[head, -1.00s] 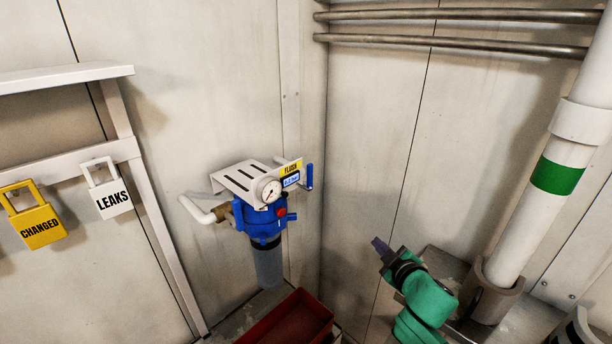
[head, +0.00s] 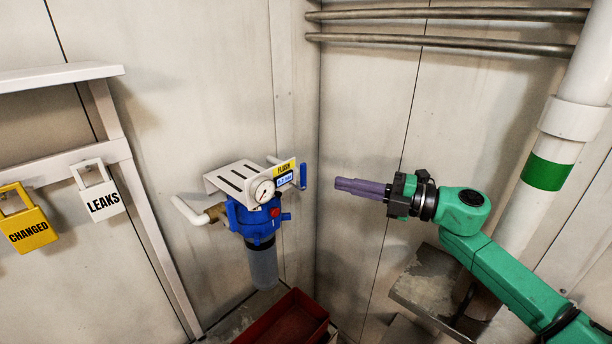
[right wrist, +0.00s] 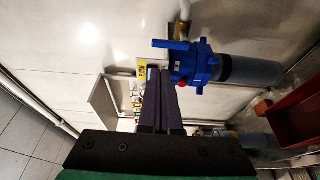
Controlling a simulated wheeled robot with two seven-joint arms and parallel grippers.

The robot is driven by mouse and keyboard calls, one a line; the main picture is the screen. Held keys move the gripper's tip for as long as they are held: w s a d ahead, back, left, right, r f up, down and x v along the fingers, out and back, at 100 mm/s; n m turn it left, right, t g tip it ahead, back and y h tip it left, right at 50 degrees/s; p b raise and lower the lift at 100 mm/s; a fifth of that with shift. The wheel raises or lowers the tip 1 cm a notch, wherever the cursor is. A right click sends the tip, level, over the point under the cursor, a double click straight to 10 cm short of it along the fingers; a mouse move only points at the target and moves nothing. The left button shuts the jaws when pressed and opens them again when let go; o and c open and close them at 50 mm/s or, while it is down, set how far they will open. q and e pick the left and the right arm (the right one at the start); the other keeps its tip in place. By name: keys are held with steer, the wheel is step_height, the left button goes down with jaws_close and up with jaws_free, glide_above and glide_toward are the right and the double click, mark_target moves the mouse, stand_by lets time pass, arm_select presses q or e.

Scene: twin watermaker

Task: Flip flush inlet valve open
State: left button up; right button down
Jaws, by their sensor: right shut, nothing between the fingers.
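The flush unit has a blue filter head (head: 256,216) with a clear grey bowl (head: 263,266) below it, mounted in the corner under a white slotted bracket (head: 240,178). It carries a yellow FLUSH label (head: 285,167), a round gauge (head: 264,191) and a blue upright lever (head: 303,176) at its right end. My right gripper (head: 338,184) is shut and empty, its purple fingers pointing left at the lever's height, seemingly a short gap to its right. In the right wrist view the fingers (right wrist: 160,72) reach toward the blue filter head (right wrist: 197,65). My left gripper is not in view.
A red bin (head: 290,322) stands on the floor below the unit. A white pipe with a green band (head: 548,172) stands at the right. Metal pipes (head: 445,14) cross the wall above. LEAKS (head: 101,200) and CHANGED (head: 28,230) tags hang at the left.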

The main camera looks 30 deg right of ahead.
mark_target(306, 176)
steer(key=p+x, duration=0.1)
steer(key=x, duration=0.8)
steer(key=shift+w, duration=0.2)
